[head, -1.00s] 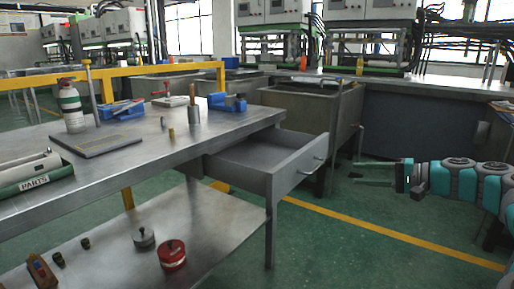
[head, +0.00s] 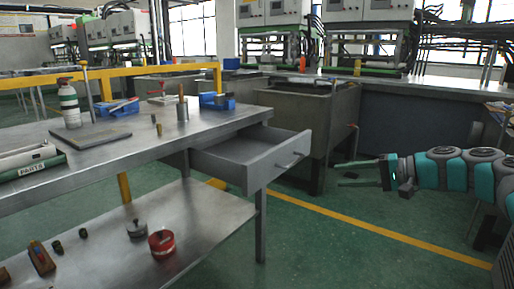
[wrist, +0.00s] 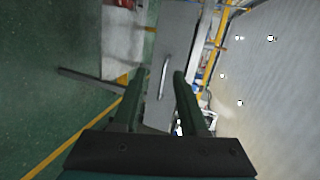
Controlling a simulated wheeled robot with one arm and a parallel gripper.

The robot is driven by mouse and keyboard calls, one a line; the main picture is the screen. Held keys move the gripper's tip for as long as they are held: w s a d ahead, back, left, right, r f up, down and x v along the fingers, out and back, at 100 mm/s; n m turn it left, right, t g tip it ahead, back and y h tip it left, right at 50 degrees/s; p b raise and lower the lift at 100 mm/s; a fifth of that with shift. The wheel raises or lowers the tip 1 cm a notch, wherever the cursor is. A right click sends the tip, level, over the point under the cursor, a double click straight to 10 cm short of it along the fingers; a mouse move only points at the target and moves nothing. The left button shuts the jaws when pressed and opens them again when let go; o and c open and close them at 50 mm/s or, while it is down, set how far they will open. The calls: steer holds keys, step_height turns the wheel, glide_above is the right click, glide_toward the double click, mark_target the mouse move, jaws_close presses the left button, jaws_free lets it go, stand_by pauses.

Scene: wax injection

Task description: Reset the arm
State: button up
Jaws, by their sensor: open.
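My gripper (head: 357,173) is at the right in the head view, over the green floor and to the right of the drawer. Its two fingers are apart with nothing between them. In the wrist view my gripper (wrist: 158,95) also shows open, with the front of the drawer (wrist: 172,62) and its handle (wrist: 165,79) seen beyond the fingers. The drawer (head: 262,168) is pulled out from the steel table (head: 120,150). The gripper is apart from its handle (head: 290,160).
The table holds a spray bottle (head: 69,104), a flat plate (head: 90,141), a PARTS bin (head: 30,160) and blue fixtures (head: 217,101). A red tin (head: 162,244) sits on the lower shelf. A steel tank (head: 310,115) stands behind the drawer. Floor (head: 340,235) at front right is clear.

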steer(key=s+a+n+g+h, duration=0.1)
steer(key=s+a+n+g, duration=0.2)
steer(key=s+a, duration=0.7)
steer(key=s+a+f+n+g+h, duration=0.2)
steer(key=s+a+f+g+h, duration=0.15)
steer(key=s+a+f, duration=0.4)
steer(key=s+d+f+h, duration=0.2)
steer(key=s+d+f, duration=0.1)
steer(key=s, duration=0.5)
steer(key=s+d+f+g+h, duration=0.1)
steer(key=s+d+f+h, duration=0.2)
steer(key=s+f, duration=0.2)
steer(key=s+d+f+g+h, duration=0.1)
steer(key=s+d+f+h, duration=0.2)
steer(key=s, duration=0.7)
steer(key=shift+s+d+f+p, duration=0.35)
steer(key=shift+d+f, duration=0.05)
steer(key=shift+f, duration=0.45)
